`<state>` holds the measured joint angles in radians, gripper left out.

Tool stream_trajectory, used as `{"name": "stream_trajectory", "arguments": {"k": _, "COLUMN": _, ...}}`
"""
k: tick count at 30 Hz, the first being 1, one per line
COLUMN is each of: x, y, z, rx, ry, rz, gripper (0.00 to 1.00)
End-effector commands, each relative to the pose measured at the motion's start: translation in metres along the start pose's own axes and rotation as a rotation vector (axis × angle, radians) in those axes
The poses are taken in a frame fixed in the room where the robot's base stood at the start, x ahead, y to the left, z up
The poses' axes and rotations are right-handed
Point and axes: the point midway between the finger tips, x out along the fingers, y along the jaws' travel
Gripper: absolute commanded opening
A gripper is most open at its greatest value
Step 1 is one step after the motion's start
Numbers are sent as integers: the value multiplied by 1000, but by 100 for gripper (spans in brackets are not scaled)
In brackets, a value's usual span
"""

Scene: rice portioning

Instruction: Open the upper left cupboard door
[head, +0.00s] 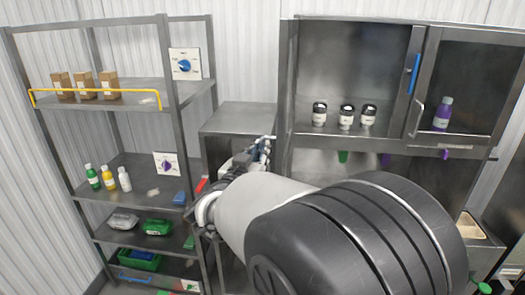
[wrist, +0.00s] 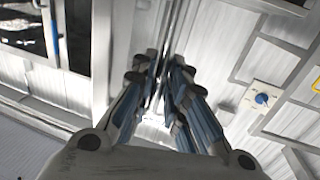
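The upper cupboard (head: 350,13) hangs at the right in the head view. Its upper left door, with a blue upright handle (head: 414,73) at the right edge, looks shut, with jars (head: 346,117) showing behind its pane. The upper right door beside it has a pale handle (head: 417,118). My gripper (head: 265,148) is left of and below the cupboard, well apart from the blue handle. In the wrist view, the fingers of my gripper (wrist: 165,70) are close together with a narrow gap and nothing clearly held between them.
A metal shelf rack (head: 120,155) with boxes, bottles and bins stands at the left. A yellow rail (head: 95,91) crosses its front. A blue dial (head: 185,65) is at its upper right. A low grey cabinet (head: 240,117) stands between rack and cupboard. My arm hides the lower middle.

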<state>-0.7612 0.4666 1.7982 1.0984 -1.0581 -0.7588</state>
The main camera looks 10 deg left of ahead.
Motion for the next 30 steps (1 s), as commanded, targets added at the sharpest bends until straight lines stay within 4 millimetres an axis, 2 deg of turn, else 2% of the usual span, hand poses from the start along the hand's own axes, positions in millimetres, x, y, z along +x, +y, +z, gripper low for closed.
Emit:
{"name": "stream_trajectory", "arguments": {"k": 9, "x": 0, "y": 1, "z": -4, "rx": 4, "ry": 7, "rz": 2, "gripper": 18}}
{"name": "stream_trajectory", "arguments": {"k": 13, "x": -9, "y": 0, "z": -5, "rx": 4, "ry": 8, "rz": 0, "gripper": 18}}
{"name": "stream_trajectory", "arguments": {"k": 17, "x": -31, "y": -1, "z": -5, "rx": 5, "ry": 8, "rz": -2, "gripper": 18}}
{"name": "stream_trajectory", "arguments": {"k": 24, "x": -83, "y": -1, "z": -4, "rx": 4, "ry": 6, "rz": -3, "gripper": 18}}
{"name": "stream_trajectory", "arguments": {"k": 30, "x": -112, "y": -1, "z": -3, "rx": 4, "ry": 6, "rz": -1, "gripper": 18}}
